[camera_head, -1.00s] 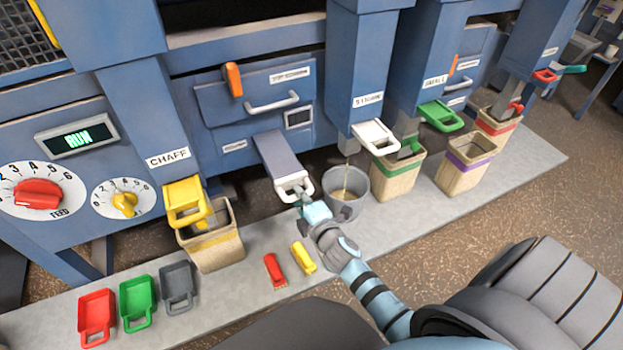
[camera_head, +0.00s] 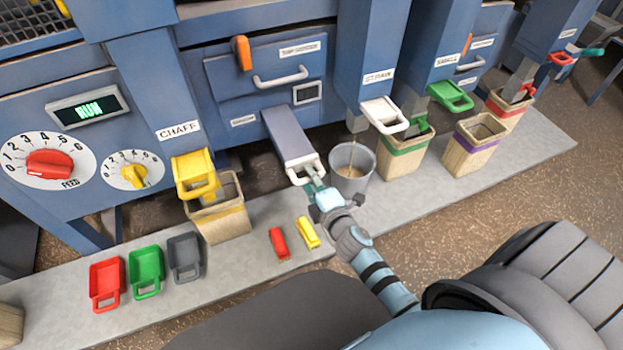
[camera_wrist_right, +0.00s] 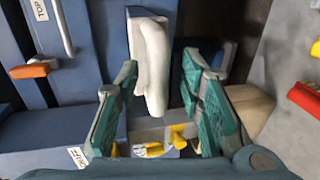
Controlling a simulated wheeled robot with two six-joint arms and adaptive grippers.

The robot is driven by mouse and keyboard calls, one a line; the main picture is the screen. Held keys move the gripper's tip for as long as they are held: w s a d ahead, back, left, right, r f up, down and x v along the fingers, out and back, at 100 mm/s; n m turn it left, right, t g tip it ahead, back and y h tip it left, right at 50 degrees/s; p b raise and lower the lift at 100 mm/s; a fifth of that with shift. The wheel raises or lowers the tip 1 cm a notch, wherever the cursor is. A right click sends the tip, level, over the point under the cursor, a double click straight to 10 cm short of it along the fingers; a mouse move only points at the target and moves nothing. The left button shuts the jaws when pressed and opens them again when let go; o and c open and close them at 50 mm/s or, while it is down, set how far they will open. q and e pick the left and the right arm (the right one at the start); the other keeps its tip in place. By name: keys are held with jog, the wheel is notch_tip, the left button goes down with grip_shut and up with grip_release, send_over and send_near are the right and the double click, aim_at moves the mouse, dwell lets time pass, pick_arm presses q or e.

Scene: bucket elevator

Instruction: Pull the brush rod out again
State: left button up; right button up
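The brush rod's grey, box-shaped body (camera_head: 287,137) sticks out from the front of the blue machine, with a white loop handle (camera_head: 304,171) at its near end. My right gripper (camera_head: 314,184) is at this handle, coming from the front. In the right wrist view the white handle (camera_wrist_right: 152,70) stands between the two teal-padded fingers (camera_wrist_right: 163,98), with a visible gap on each side. The right gripper is open and does not appear to clamp the handle. The brush itself is hidden. My left gripper is not in view.
A metal bucket (camera_head: 348,168) stands close right of the handle. A yellow-banded bin (camera_head: 220,214) is to the left, under the chaff chute. Red (camera_head: 279,243) and yellow (camera_head: 308,232) small brushes lie on the ledge in front. Red, green and grey scoops (camera_head: 185,257) lie further left.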

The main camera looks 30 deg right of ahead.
jog(key=v, duration=1.2)
jog(key=shift+r, duration=0.1)
jog(key=s+f+m+g, duration=0.3)
jog(key=s+f+m, duration=0.2)
jog(key=f, duration=0.6)
jog(key=s+f+m+g, duration=0.4)
jog(key=s+f, duration=0.2)
jog(key=f, duration=0.5)
jog(key=s+d+f+m+g, duration=0.1)
jog(key=s+f+m+g, duration=0.2)
jog(key=s+f, duration=0.4)
jog(key=s+d+f+m+g, duration=0.2)
jog(key=s+f+m+g, duration=0.2)
jog(key=s+f, duration=0.3)
jog(key=s, duration=0.5)
jog(key=shift+s+f+m+y, duration=0.35)
jog(key=shift+s+m+y, duration=0.05)
